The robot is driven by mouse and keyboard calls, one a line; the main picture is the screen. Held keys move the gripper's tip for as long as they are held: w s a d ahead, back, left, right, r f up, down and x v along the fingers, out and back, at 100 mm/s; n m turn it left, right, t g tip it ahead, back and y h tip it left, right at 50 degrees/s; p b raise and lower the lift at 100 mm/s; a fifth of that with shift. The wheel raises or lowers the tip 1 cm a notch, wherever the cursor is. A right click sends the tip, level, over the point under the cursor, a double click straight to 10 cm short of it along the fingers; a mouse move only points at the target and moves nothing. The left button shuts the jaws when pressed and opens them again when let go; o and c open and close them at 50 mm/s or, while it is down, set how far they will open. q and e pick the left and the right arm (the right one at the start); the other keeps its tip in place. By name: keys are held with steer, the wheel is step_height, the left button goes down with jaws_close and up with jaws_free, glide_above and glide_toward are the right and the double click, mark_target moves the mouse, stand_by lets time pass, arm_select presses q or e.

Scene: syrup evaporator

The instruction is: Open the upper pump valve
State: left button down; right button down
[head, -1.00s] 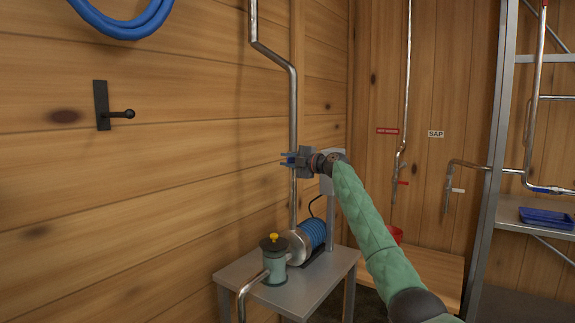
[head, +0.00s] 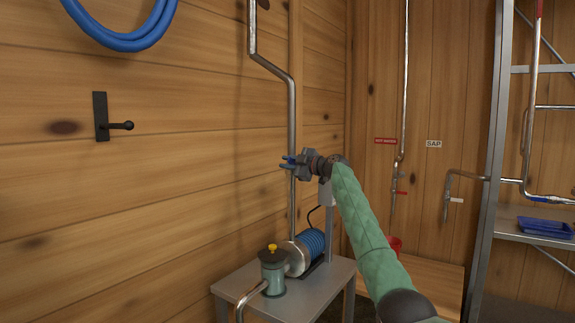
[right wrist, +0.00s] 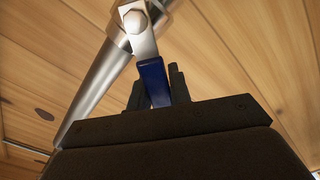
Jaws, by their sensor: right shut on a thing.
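The upper pump valve (right wrist: 137,20) sits on a steel pipe (right wrist: 92,88) in the right wrist view. Its lever has a bare metal root and a blue handle (right wrist: 153,80). The handle slants away from the pipe in that view. My right gripper (right wrist: 158,92) is shut on the blue handle, with a dark finger on either side. In the head view my right gripper (head: 289,162) is at the vertical pipe (head: 292,120) above the pump and hides most of the valve. My left gripper is out of view.
Below stands a small metal table (head: 318,298) with a blue pump (head: 313,241) and a green canister (head: 273,280). A black wall hook (head: 101,115) and a blue hose coil (head: 125,40) are to the left. A metal rack (head: 487,210) stands to the right.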

mark_target(293, 163)
steer(key=c, duration=1.3)
jaws_free()
steer(key=shift+b+v, duration=0.55)
steer(key=shift+v, duration=3.35)
